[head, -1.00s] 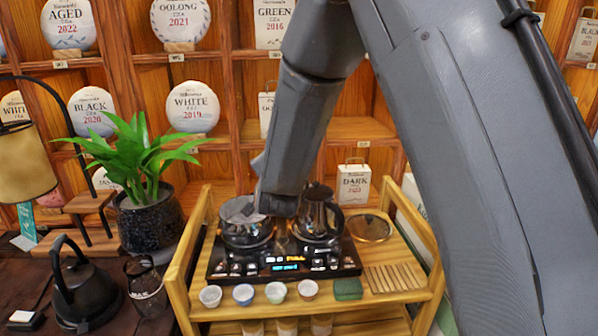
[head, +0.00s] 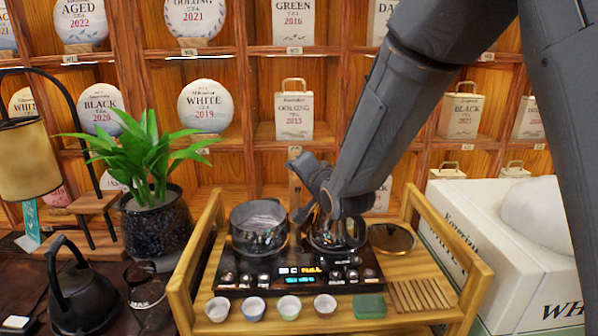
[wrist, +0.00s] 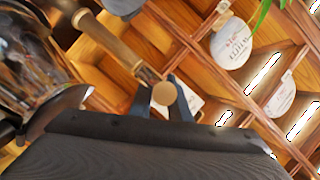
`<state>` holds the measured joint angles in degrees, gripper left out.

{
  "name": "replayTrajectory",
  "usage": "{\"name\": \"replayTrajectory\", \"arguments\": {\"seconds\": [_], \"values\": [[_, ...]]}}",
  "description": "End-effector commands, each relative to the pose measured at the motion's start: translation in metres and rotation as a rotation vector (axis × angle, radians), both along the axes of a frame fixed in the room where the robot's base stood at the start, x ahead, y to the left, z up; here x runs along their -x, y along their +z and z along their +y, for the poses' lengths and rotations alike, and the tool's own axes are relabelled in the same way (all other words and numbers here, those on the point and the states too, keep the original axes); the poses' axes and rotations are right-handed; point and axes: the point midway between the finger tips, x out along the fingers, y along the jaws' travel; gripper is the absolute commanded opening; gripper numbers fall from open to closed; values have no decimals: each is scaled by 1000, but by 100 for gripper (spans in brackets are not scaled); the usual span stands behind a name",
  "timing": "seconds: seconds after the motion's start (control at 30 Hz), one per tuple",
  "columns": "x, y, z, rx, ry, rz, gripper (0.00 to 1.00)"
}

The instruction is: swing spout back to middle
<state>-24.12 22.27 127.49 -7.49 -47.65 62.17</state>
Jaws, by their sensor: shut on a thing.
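In the head view my gripper (head: 308,185) is above the tea station, near the gap between the two vessels. A tan upright piece (head: 294,190) shows behind there, partly hidden by my gripper. The open pot (head: 258,236) stands on the left of the black station (head: 240,281). The kettle (head: 338,238) stands on the right, partly under my wrist.
Several small cups (head: 254,309) and a green block (head: 369,305) line the cart's front. A round lid (head: 392,238) and a slatted rack (head: 420,295) lie on the right. A potted plant (head: 150,215) and black kettle (head: 80,290) stand left. Shelves rise behind.

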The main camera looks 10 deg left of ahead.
Motion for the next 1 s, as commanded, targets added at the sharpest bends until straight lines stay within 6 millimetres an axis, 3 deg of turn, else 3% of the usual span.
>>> {"name": "replayTrajectory", "arguments": {"seconds": [0.17,0.2,0.3,0.67,1.0], "values": [[1,-1,0,2,2,3,0],[1,-1,0,2,2,3,21],[0,-1,0,1,0,2,35],[2,1,-3,0,-2,0,35],[42,10,-25,0,-2,0,35]]}}
